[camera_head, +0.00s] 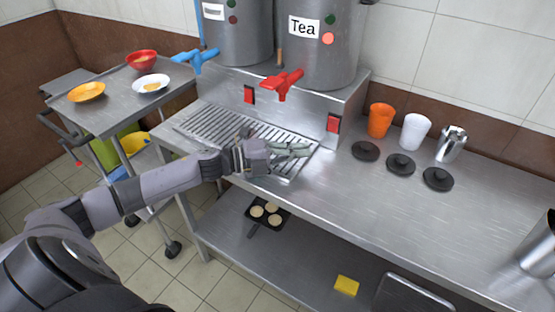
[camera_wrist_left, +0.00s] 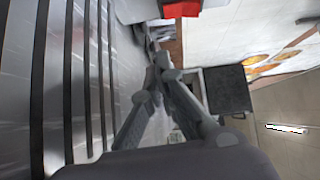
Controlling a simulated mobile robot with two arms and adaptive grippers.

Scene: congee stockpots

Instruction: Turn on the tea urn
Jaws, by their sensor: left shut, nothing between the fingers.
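The tea urn (camera_head: 318,62) is a tall grey cylinder labelled "Tea" at the back, with a red tap (camera_head: 283,84) low on its front. A green and a red round light show above and below its label's right side. A red switch (camera_head: 334,123) is on the steel base front, right of the tap. Another red switch (camera_head: 249,94) is further left. My left gripper (camera_head: 300,150) is shut and empty, over the slatted drip tray, left of and nearer than the right switch. In the left wrist view its fingers (camera_wrist_left: 156,75) meet; a red part (camera_wrist_left: 182,9) shows above.
A second urn (camera_head: 238,35) with a blue tap (camera_head: 194,60) stands left. Orange (camera_head: 380,120) and white (camera_head: 415,131) cups, a metal jug (camera_head: 451,144) and several black lids stand right on the counter. A cart (camera_head: 125,97) with bowls is left. The counter's front middle is clear.

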